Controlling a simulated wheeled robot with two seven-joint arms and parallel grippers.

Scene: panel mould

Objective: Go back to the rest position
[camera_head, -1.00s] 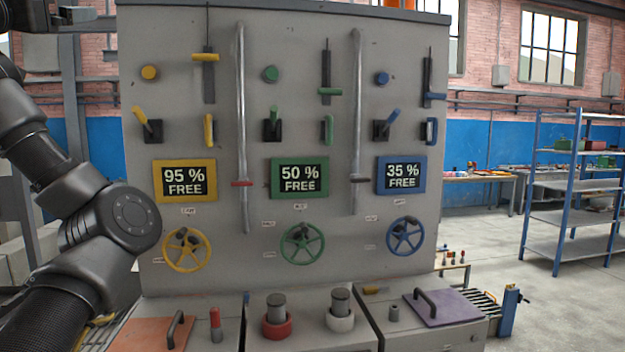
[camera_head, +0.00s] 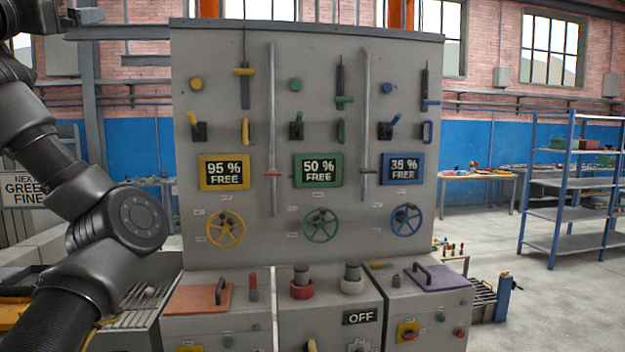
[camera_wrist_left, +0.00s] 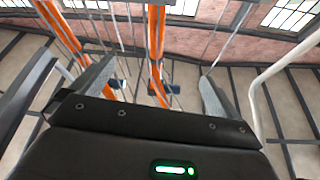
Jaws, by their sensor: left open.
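My left arm (camera_head: 135,220) rises along the left side of the head view, and its upper end runs off towards the top left corner. In the left wrist view my left gripper (camera_wrist_left: 155,85) has its two fingers spread wide, with nothing between them. Behind the fingers are orange beams, cables and the brick wall high up, so the gripper points upward. It is clear of the panel (camera_head: 340,240). My right gripper is in neither view.
The grey panel carries levers, sliders, a yellow wheel (camera_head: 226,229), a green wheel (camera_head: 320,225) and a blue wheel (camera_head: 406,220). Its displays read 95 %, 50 % and 35 % FREE. Cabinets stand below. A blue shelf (camera_head: 570,185) is at right, with open floor before it.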

